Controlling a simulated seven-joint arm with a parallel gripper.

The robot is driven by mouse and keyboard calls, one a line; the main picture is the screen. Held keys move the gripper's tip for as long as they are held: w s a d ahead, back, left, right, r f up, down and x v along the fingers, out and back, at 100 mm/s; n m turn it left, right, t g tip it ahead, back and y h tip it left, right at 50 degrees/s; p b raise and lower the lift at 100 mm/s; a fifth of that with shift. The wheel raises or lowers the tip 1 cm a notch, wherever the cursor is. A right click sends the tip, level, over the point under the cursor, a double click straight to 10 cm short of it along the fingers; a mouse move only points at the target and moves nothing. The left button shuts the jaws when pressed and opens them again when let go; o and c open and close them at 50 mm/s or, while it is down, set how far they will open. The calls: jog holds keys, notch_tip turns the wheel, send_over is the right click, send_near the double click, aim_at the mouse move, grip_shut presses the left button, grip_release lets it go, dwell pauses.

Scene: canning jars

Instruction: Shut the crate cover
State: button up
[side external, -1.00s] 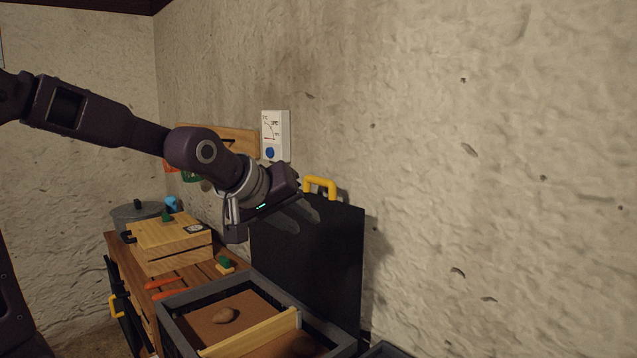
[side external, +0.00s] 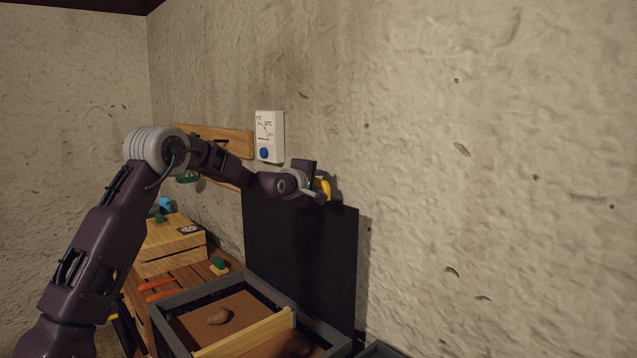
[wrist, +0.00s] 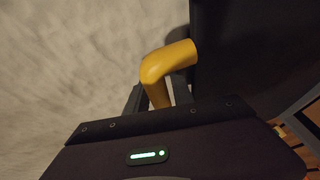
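The black crate cover (side external: 300,265) stands upright, swung open against the wall behind the crate (side external: 190,290). The crate has grey rims and a wooden divider. The cover's yellow handle (side external: 324,187) is at its top edge, partly hidden by my gripper (side external: 316,193). In the wrist view, the handle (wrist: 165,63) runs down between the two fingers of my gripper (wrist: 160,92), with the dark cover (wrist: 235,50) to the right. Whether the fingers press on the handle cannot be told.
A white wall gauge (side external: 269,137) hangs above the cover.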

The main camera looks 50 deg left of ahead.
grip_shut()
dwell(1.4)
